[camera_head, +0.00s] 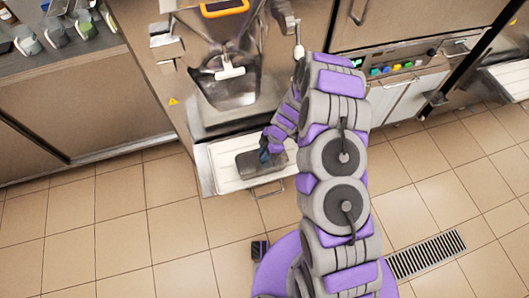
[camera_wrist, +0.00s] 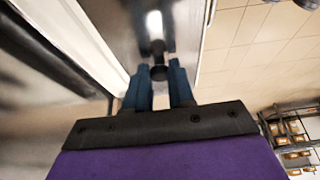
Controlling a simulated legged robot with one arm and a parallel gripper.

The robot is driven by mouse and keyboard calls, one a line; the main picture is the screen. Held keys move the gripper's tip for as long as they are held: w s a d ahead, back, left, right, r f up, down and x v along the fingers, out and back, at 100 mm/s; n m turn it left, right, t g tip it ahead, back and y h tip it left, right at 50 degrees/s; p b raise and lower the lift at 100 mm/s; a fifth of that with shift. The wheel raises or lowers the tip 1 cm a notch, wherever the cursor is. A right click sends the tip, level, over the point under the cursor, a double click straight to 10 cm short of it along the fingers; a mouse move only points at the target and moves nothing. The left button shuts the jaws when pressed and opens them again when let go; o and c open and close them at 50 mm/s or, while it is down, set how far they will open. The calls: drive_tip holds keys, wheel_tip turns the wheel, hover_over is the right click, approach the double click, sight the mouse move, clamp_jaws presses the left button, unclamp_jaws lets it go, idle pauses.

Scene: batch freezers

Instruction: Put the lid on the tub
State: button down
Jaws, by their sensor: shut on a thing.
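The lid (camera_head: 247,161) is a flat grey rectangle with rounded corners, over the white shelf at the front of the freezer. In the wrist view, the lid (camera_wrist: 185,35) is a shiny grey plate with a dark round knob (camera_wrist: 158,73). My gripper (camera_head: 265,152) is above the lid, its blue fingers pointing down. In the wrist view my gripper (camera_wrist: 160,88) is shut on the knob, with a finger on each side. I cannot make out a separate tub; whether one is under the lid is hidden.
The white shelf (camera_head: 228,182) sticks out below the freezer's metal basin (camera_head: 225,90), with a bar handle (camera_head: 266,191) at its front. A counter with several small containers (camera_head: 55,32) is at upper left. The tiled floor (camera_head: 110,230) is clear. A floor drain (camera_head: 428,254) lies at right.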

drive_tip(key=shift+a+f, duration=0.1)
drive_tip(key=shift+a, duration=0.55)
drive_tip(key=shift+d, duration=0.75)
drive_tip(key=shift+a, duration=0.2)
drive_tip(key=shift+a+f, duration=0.1)
drive_tip(key=shift+a, duration=0.2)
idle(0.8)
drive_tip(key=shift+f, duration=0.15)
idle(1.1)
drive_tip(key=c, duration=0.8)
unclamp_jaws()
drive_tip(key=shift+o, duration=0.3)
